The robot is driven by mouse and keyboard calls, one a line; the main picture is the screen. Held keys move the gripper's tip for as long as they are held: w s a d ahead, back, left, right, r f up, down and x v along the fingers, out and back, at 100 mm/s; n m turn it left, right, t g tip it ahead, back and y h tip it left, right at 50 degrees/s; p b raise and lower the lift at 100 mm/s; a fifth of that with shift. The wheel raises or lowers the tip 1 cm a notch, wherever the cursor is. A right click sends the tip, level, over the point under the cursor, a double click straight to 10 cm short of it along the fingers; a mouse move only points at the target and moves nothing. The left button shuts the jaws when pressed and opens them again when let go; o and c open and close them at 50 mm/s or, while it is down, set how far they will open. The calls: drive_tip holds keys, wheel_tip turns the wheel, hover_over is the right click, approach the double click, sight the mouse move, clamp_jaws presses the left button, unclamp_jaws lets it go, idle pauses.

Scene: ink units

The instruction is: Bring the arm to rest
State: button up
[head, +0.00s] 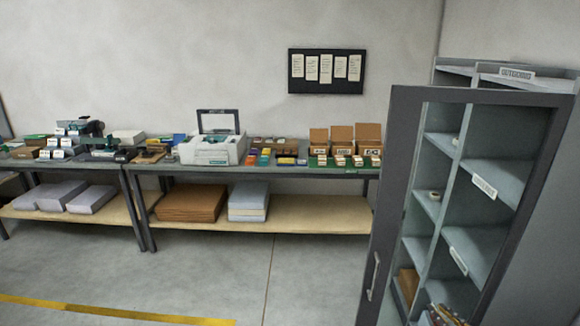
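My gripper and arm are not visible in the head view, so I cannot tell how the arm is held or whether the gripper holds anything. A tall grey cabinet (507,72) stands at the right. Its dark-framed door (401,165) has a pale handle (373,276) low on its left side. The door appears to stand away from the cabinet body; how far is hard to tell.
A long workbench (300,170) along the wall carries a white printer (213,150), open brown boxes (342,133) and small coloured boxes. Paper stacks (249,201) lie on its lower shelf. The grey floor (200,270) before it is clear, with a yellow line (115,312).

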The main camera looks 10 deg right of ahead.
drive_tip(key=w+a+r+m+g+h, duration=0.25)
drive_tip(key=a+r+g+h, duration=0.2)
drive_tip(key=r, duration=0.45)
drive_tip(key=s+a+g+y, duration=0.2)
drive_tip(key=s+a, duration=0.5)
drive_tip(key=a, duration=0.4)
drive_tip(key=s+a+g+y, duration=0.2)
drive_tip(key=s+a+y, duration=0.2)
drive_tip(key=s+a, duration=0.3)
drive_tip(key=a, duration=0.5)
drive_tip(key=shift+a, duration=0.25)
drive_tip(key=shift+w, duration=0.1)
